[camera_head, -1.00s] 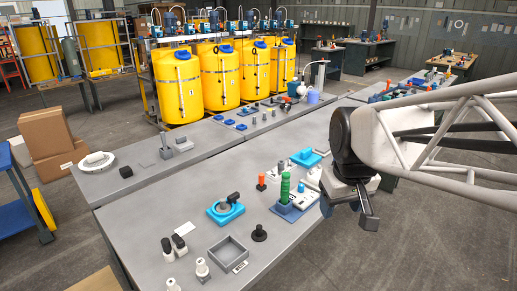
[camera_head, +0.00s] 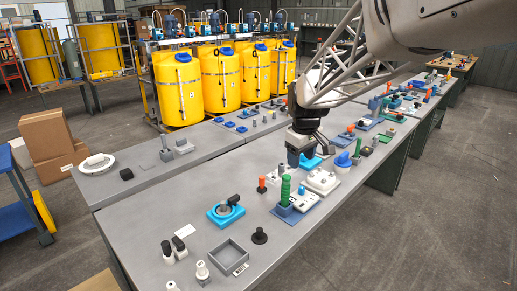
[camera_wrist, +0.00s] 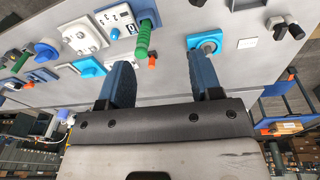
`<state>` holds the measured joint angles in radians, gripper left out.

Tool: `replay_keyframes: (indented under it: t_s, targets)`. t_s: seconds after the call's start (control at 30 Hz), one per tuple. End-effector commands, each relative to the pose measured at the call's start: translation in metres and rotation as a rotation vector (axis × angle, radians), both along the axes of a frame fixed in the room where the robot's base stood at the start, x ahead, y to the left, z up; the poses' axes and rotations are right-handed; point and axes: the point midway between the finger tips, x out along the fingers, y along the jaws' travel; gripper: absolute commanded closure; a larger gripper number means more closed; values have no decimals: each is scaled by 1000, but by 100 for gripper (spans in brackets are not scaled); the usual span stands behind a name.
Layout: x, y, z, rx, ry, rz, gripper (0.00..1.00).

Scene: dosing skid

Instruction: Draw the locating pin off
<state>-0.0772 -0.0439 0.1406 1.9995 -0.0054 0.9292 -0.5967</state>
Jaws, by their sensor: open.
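I cannot tell for sure which part is the locating pin. A green ribbed upright handle (camera_head: 285,190) stands on a blue base plate (camera_head: 284,214); it also shows in the wrist view (camera_wrist: 145,38). A small orange-topped pin (camera_head: 262,181) stands just left of it, and shows in the wrist view (camera_wrist: 152,61). My gripper (camera_head: 301,162) is above the bench, behind the green handle, over a light-blue block (camera_head: 313,164) that it partly hides. In the wrist view its two blue fingers are wide apart, with nothing between them (camera_wrist: 162,75).
A light-blue fixture with a grey ring and dark knob (camera_head: 225,212) is left of the handle. A grey tray (camera_head: 229,257) and black knob (camera_head: 259,235) are at the front. A white plate (camera_head: 321,181) is close right. The bench's left middle is clear.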

Motion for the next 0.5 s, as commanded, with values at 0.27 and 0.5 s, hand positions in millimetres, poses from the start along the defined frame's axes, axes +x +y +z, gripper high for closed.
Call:
replay_keyframes:
  t_s: [0.27,0.5]
  targets:
    - [68,17,-30,-14,25,129,41]
    - [123,34,-60,-22,42,243,41]
